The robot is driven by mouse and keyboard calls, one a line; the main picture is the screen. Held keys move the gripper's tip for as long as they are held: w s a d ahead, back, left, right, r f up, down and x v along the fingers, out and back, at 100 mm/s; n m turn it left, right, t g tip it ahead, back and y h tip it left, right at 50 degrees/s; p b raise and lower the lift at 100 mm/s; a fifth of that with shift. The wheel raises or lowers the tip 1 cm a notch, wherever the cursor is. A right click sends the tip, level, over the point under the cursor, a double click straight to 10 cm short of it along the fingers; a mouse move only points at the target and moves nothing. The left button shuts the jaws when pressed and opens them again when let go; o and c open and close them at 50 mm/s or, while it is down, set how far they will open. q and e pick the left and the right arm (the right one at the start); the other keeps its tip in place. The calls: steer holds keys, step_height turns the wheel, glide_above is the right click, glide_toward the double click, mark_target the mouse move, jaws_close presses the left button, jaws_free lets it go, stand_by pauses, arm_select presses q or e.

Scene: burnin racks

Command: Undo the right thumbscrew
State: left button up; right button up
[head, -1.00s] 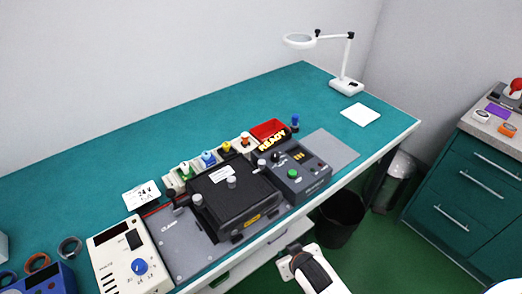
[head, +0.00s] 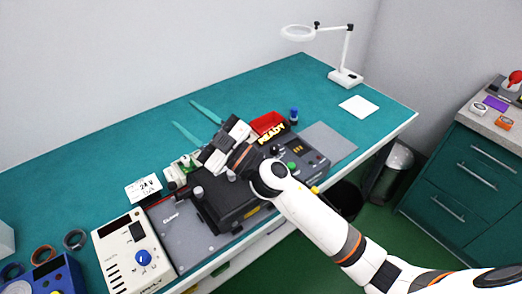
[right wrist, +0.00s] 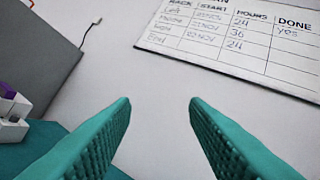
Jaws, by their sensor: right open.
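A black box-like fixture (head: 240,203) sits on a grey plate on the teal bench in the head view. Small silver knobs, which look like thumbscrews, stand on its top. The left knob (head: 197,192) is clear, and a middle knob (head: 231,175) shows just below my gripper. The right knob is hidden behind my right arm. My right gripper (head: 183,113) is above the back of the fixture, with its teal fingers spread and pointing toward the wall. In the right wrist view the fingers (right wrist: 160,105) are open with nothing between them. My left gripper is out of view.
A cream meter box (head: 125,260) stands left of the fixture. A dark control unit with a READY sign (head: 271,133) and a red bin (head: 268,121) are to its right. A wall chart (right wrist: 240,40) shows in the right wrist view.

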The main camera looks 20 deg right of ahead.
steer(key=s+a+f+n+g+y, duration=0.15)
steer(key=a+f+n+g, duration=0.25)
steer(key=a+n+g, duration=0.7)
steer(key=w+d+f+n+g+h, duration=0.2)
steer(key=d+f+g+h, duration=0.35)
steer(key=d+h, duration=0.2)
steer(key=w+d+r+m+h, duration=0.1)
steer(key=w+d+m+h, duration=0.3)
steer(key=d, duration=0.6)
steer(key=w+d+m+h, duration=0.1)
steer(key=d+m+h, duration=0.1)
steer(key=d+h, duration=0.6)
steer(key=f+p, duration=0.1)
steer(key=f, duration=0.2)
steer(key=d+f+y+p, duration=0.1)
steer(key=f, duration=0.3)
steer(key=f+y+p, duration=0.1)
steer(key=f, duration=0.3)
steer(key=shift+w+d+n, duration=0.15)
steer(key=shift+n, duration=0.15)
